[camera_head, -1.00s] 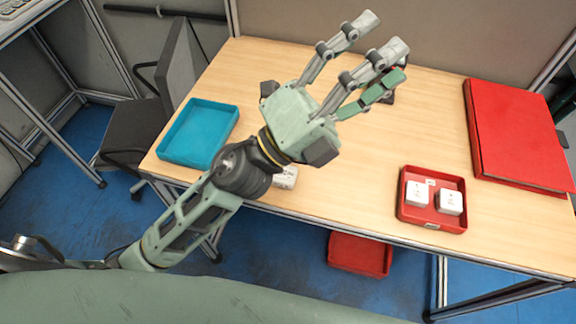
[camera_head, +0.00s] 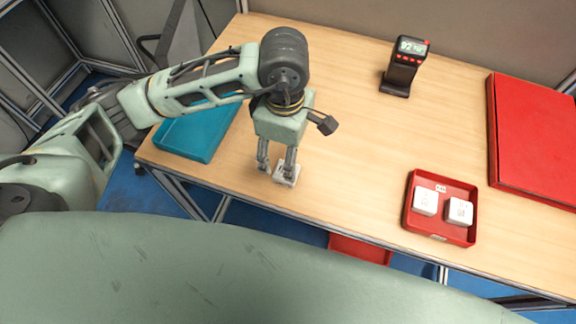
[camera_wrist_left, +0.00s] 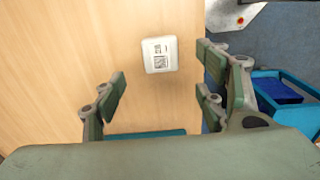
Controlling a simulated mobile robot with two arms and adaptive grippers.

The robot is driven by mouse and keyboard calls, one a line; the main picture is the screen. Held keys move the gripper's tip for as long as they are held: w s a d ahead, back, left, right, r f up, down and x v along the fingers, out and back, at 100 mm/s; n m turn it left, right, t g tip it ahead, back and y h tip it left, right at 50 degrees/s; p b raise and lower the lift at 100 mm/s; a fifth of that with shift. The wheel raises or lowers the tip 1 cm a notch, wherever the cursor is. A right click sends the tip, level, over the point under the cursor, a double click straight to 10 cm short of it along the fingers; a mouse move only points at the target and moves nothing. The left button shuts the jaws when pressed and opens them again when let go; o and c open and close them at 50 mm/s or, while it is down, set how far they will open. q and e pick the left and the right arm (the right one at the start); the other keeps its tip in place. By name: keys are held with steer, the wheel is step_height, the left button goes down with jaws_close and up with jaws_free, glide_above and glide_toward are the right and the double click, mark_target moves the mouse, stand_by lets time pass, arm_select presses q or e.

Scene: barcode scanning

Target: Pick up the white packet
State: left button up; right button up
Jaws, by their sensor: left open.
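A white packet (camera_head: 287,173) lies on the table near its front edge, below my left gripper (camera_head: 276,168). The fingers partly cover it in the head view. In the left wrist view the packet (camera_wrist_left: 159,54) lies flat with a printed code facing up. The left gripper's fingers (camera_wrist_left: 163,92) are spread apart with nothing between them, and the packet shows in the gap just beyond the fingertips. Two more white packets (camera_head: 425,201) (camera_head: 459,211) sit in a red tray (camera_head: 409,215) at the right. My right gripper is not seen.
A teal tray (camera_head: 195,137) stands left of the gripper, partly behind my arm. A black scanner with a display (camera_head: 401,68) stands at the back. A large red box (camera_head: 535,135) lies at the right. The middle of the table (camera_head: 350,140) is clear.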

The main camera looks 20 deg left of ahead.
arm_select(q)
step_height(320, 180, down, 7)
steer(key=p, duration=0.3)
steer(key=shift+s+p, duration=0.1)
steer(key=shift+p, duration=0.2)
steer(key=shift+d+f, duration=0.1)
steer(key=shift+f, duration=0.15)
steer(key=shift+c, duration=0.5)
steer(key=c, duration=1.3)
steer(key=shift+r, duration=0.1)
